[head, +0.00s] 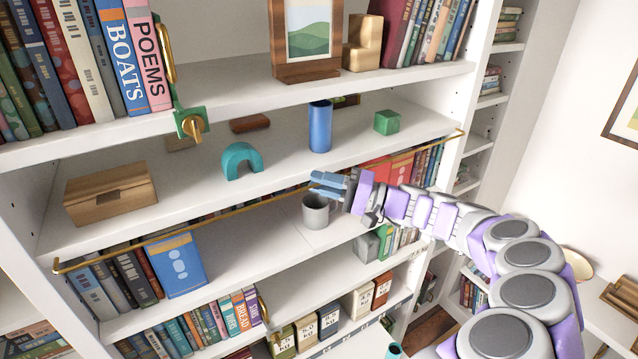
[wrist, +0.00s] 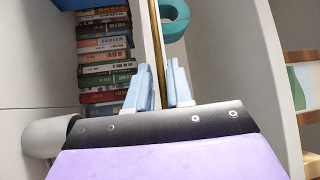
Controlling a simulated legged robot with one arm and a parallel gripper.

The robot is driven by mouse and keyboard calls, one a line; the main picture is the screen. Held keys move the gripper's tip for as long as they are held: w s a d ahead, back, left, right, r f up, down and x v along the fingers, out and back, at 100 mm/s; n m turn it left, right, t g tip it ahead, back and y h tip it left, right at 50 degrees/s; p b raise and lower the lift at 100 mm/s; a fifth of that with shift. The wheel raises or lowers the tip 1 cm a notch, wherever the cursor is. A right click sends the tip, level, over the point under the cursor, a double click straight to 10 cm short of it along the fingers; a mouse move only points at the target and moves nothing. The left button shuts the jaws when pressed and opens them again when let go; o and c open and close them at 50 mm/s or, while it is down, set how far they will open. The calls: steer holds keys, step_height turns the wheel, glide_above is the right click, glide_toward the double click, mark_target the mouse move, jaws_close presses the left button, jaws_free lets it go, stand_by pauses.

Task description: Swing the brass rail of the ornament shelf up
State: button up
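The brass rail (head: 150,239) runs along the front of the ornament shelf (head: 200,205), below its front edge, from the left upright to the right one. My gripper (head: 320,186) is at the rail, right of its middle. In the wrist view the rail (wrist: 155,35) passes between the two light blue fingers of my gripper (wrist: 160,80). The fingers are close together about it, with little gap. Their exact contact is hard to make out. The ornament shelf holds a wooden box (head: 110,193), a teal arch (head: 241,160), a blue cylinder (head: 320,128) and a green cube (head: 387,122).
A grey mug (head: 316,211) stands on the shelf below, close to my gripper; it also shows in the wrist view (wrist: 48,136). Books fill parts of the shelves above and below. A green and brass fitting (head: 191,122) hangs at the upper shelf's edge.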

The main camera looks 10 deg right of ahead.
steer(key=shift+s+d, duration=0.1)
steer(key=shift+d, duration=0.45)
jaws_close()
steer(key=shift+a, duration=0.4)
steer(key=shift+a+r, duration=0.1)
steer(key=shift+a, duration=0.2)
steer(key=shift+r+m+h+p, duration=0.15)
steer(key=shift+m+h+p, duration=0.25)
steer(key=shift+p, duration=0.1)
steer(key=shift+r+m+g+h+p, duration=0.4)
steer(key=shift+r+m+h+p, duration=0.3)
steer(key=shift+p, duration=0.55)
steer(key=shift+w+r+m+g+h+p, duration=0.1)
steer(key=shift+w+m+g+h+p, duration=0.15)
steer(key=shift+m+g+h+p, duration=0.45)
steer(key=shift+m, duration=0.3)
